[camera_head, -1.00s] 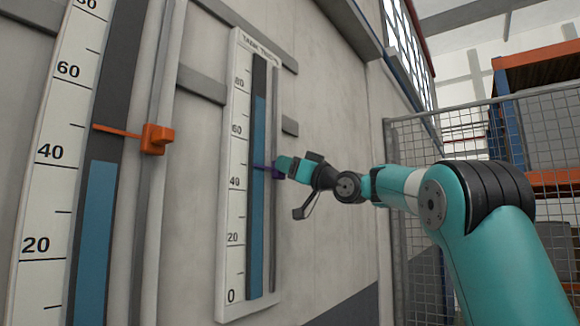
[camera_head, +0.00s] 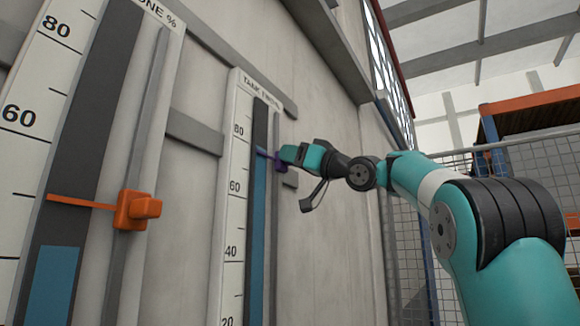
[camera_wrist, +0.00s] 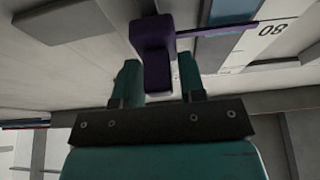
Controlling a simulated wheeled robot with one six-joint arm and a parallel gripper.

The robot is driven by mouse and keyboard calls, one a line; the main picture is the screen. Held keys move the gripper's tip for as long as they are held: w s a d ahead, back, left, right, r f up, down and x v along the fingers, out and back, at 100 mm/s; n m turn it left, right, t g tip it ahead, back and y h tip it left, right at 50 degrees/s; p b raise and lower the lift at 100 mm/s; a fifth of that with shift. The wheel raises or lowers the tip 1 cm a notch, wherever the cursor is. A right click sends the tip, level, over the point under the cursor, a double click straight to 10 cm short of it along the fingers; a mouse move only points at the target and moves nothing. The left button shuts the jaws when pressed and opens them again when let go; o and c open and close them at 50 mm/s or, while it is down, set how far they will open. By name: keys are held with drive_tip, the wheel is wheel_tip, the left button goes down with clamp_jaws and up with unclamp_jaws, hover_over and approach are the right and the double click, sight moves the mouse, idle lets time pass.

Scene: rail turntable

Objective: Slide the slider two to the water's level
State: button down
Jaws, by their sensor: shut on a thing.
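The tank two gauge (camera_head: 233,160) is a white board with a blue water column (camera_head: 257,220) below a dark strip. Slider two is purple (camera_head: 280,166), on the rail to the right of the column, with a thin pointer across it. The pointer is between the 60 and 80 marks, close to the water's top; any small gap is too small to tell. My gripper (camera_head: 287,157) is shut on the slider's knob. In the wrist view, the purple slider (camera_wrist: 152,45) sits between the two teal fingers of my gripper (camera_wrist: 158,70).
The tank one gauge (camera_head: 30,150) stands nearer on the left. Its orange slider (camera_head: 135,210) has its pointer above that tank's water (camera_head: 52,285). Grey horizontal wall bars (camera_head: 195,132) run behind the gauges. A mesh fence (camera_head: 405,240) and orange racking (camera_head: 530,110) are at the right.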

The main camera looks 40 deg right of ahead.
drive_tip(key=shift+r+p, duration=0.3)
drive_tip(key=shift+r, duration=0.6)
drive_tip(key=c, duration=1)
unclamp_jaws()
drive_tip(key=shift+o, duration=0.2)
drive_tip(key=shift+f, duration=0.1)
drive_tip(key=shift+s+d, duration=0.1)
drive_tip(key=shift+s+d+f+b, duration=0.1)
drive_tip(key=shift+s+f+b, duration=0.15)
drive_tip(key=shift+b, duration=0.15)
drive_tip(key=b+v, duration=0.9)
drive_tip(key=v, duration=0.7)
drive_tip(key=shift+s, duration=0.25)
